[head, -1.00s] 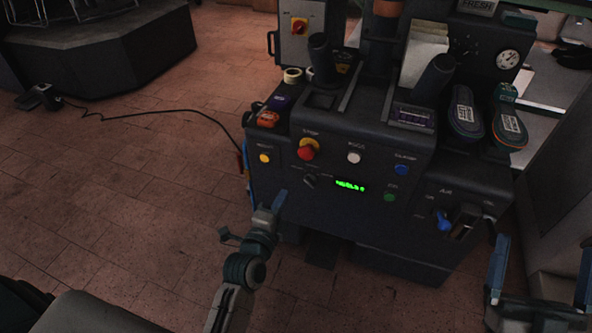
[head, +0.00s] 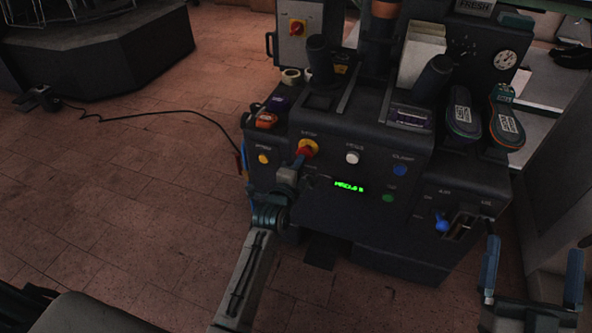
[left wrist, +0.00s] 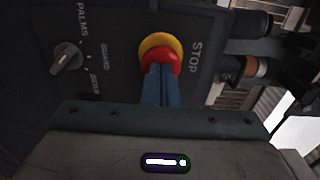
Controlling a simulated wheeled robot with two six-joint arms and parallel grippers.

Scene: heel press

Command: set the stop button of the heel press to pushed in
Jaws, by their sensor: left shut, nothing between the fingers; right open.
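The heel press (head: 330,215) is a dark machine with a sloped front panel of coloured buttons. Its stop button (head: 309,147) is a red mushroom head on a yellow collar, at the panel's upper left. It also shows in the left wrist view (left wrist: 160,53), beside the word STOP. My left gripper (head: 298,163) is shut and empty, its blue fingertips (left wrist: 161,84) at the red head and covering part of it. I cannot tell whether they touch, or how deep the button sits. My right gripper (head: 533,272) is open and empty at the lower right.
Near the stop button are a yellow button (head: 263,158), a white button (head: 352,157), a blue button (head: 399,170) and a green button (head: 388,197). A selector knob (left wrist: 67,58) sits left of it in the left wrist view. A blue lever (head: 442,224) is at right.

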